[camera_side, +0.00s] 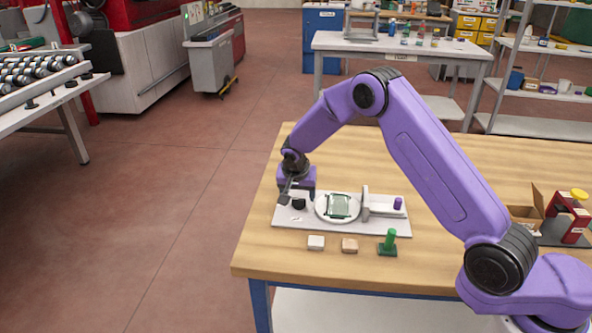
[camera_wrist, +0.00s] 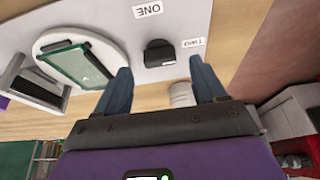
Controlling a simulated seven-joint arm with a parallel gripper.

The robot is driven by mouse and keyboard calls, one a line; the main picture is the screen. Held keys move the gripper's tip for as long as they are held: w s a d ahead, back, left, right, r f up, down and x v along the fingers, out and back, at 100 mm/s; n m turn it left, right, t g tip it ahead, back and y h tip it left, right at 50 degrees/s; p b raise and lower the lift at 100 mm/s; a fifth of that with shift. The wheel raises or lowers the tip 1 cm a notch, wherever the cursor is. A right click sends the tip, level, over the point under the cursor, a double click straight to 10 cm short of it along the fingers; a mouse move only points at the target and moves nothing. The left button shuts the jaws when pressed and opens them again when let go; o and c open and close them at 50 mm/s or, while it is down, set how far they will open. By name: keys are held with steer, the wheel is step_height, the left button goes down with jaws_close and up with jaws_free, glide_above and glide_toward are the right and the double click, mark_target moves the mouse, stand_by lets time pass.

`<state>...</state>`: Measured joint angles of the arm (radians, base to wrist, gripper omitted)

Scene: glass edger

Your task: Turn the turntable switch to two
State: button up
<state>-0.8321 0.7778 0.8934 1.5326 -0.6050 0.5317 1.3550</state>
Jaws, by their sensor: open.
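The turntable switch (camera_wrist: 160,53) is a black knob on the light grey base plate (camera_side: 290,222). In the wrist view it sits between a "ONE" label (camera_wrist: 148,10) and a "TWO" label (camera_wrist: 194,42), with a small white mark on its side toward "TWO". It also shows in the side view (camera_side: 299,204). The white round turntable (camera_side: 322,212) beside it carries a green-edged glass piece (camera_side: 339,206). My gripper (camera_wrist: 160,85) is open, its fingers apart with the switch ahead of the gap. I cannot tell whether a finger touches it.
A grey upright fixture (camera_side: 366,203) and a purple knob (camera_side: 398,203) stand right of the turntable. A white block (camera_side: 316,242), a tan block (camera_side: 349,245) and a green-handled piece (camera_side: 388,242) lie in front. A cardboard box (camera_side: 526,214) and red device (camera_side: 572,222) are at right.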

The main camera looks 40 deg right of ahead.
steer(key=v, duration=1.4)
steer(key=shift+s+r, duration=0.15)
steer(key=shift+r, duration=0.1)
steer(key=shift+a, duration=0.15)
steer(key=s+a+r+n+y, duration=0.1)
steer(key=s+a+r+n, duration=0.1)
steer(key=s+n, duration=0.35)
steer(key=s+a+r+n+y, duration=0.1)
steer(key=s+a+n, duration=0.1)
steer(key=s+n, duration=0.4)
steer(key=s+d+n+g, duration=0.1)
steer(key=s+d+n, duration=0.2)
steer(key=s, duration=0.5)
steer(key=s+d+n+g+y, duration=0.1)
steer(key=s+d+n, duration=0.2)
steer(key=s, duration=0.6)
steer(key=s+d+n, duration=0.3)
steer(key=s+n, duration=0.1)
steer(key=s, duration=0.5)
steer(key=shift+s+d+f+g+y, duration=0.25)
steer(key=shift+d+f+g+y, duration=0.05)
steer(key=shift+d+g, duration=0.1)
